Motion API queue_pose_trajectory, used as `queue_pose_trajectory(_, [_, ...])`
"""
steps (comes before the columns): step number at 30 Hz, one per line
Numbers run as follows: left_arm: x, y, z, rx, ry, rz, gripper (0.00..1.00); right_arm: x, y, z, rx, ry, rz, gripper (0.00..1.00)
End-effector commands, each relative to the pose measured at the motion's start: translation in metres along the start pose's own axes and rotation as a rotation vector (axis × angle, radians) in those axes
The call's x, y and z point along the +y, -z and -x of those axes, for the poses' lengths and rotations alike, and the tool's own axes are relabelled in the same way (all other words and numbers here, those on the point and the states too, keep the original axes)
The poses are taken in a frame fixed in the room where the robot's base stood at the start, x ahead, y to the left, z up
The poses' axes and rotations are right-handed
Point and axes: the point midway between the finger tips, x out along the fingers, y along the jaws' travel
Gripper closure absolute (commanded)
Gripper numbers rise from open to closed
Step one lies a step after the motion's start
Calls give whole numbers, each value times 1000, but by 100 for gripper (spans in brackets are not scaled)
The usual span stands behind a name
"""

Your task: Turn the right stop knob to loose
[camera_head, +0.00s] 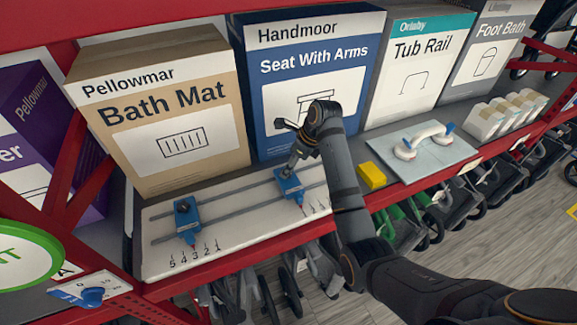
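A white board (160,262) with two grey rails lies on the shelf. The left stop (188,218), a blue block with a dark knob on top, sits on the rails at the left, above a scale numbered 5 to 1. The right stop (290,188), a similar blue block, sits on the rails at the right. My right gripper (289,171) points down onto the top of the right stop. Its fingertips are at the place of the knob, which they largely hide. Whether they are closed on the knob is too small to tell. My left gripper is out of view.
Behind the board stand a Bath Mat box (165,110) and a Seat With Arms box (270,75). A yellow block (371,176) and a pale panel with a white grab handle (420,140) lie to the right. A red shelf edge (245,252) runs in front, with folded scooters below.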

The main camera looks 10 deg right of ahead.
Motion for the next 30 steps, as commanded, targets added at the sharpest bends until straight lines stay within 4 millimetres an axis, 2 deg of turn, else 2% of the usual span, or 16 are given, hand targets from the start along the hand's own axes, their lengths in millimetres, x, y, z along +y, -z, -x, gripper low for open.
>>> queue_pose_trajectory(6, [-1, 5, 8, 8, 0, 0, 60, 0, 0, -21, 0, 1, -1, 40])
queue_pose_trajectory(14, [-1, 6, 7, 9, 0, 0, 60, 0, 0, -24, 0, 1, 0, 40])
queue_pose_trajectory(26, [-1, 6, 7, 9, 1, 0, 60, 0, 0, -23, 0, 1, 0, 93])
queue_pose_trajectory(30, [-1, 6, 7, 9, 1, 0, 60, -1, 0, -23, 1, 0, 3, 95])
